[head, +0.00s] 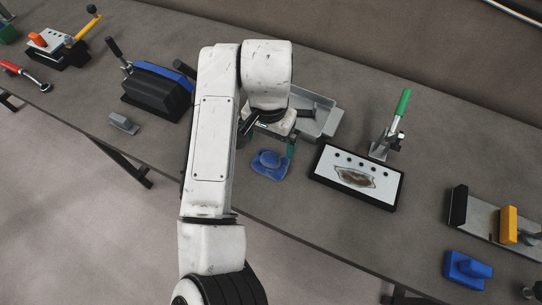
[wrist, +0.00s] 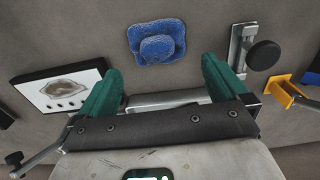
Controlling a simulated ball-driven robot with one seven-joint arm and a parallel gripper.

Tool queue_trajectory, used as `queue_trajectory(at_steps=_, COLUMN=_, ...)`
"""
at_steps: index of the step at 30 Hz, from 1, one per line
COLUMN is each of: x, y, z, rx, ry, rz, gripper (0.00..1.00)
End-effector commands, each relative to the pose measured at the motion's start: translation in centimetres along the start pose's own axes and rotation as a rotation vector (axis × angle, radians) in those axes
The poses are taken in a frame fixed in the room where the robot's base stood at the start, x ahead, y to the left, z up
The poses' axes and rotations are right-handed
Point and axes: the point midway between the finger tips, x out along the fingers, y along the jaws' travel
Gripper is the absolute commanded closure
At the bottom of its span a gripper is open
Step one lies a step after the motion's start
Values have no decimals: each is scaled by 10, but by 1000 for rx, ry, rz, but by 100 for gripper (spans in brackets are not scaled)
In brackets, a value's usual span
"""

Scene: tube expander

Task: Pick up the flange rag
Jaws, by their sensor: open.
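The flange rag (head: 270,163) looks to be the blue, cloth-textured piece with a raised round middle, lying on the grey bench near its front edge. It also shows in the wrist view (wrist: 157,42), at the top middle. My gripper (wrist: 158,75) is open and empty, with two green fingers spread wide apart. The rag lies beyond the fingertips, sideways between them and apart from both. In the head view my gripper (head: 270,142) is partly hidden by my arm, just behind the rag.
A white plate (head: 335,183) with holes and a brown patch lies right of the rag, with a green-handled clamp (head: 385,135) behind it. A grey tray (head: 318,118) is behind my gripper. A black device (head: 155,92) stands left. A blue block (head: 467,267) lies far right.

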Motion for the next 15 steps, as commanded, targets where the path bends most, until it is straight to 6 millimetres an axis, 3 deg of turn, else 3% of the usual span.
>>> queue_trajectory(at_steps=8, x=21, y=2, z=1, rx=0, ry=-2, rz=1, gripper=0)
queue_trajectory(at_steps=15, x=55, y=4, z=1, rx=-2, ry=-1, rz=1, gripper=0)
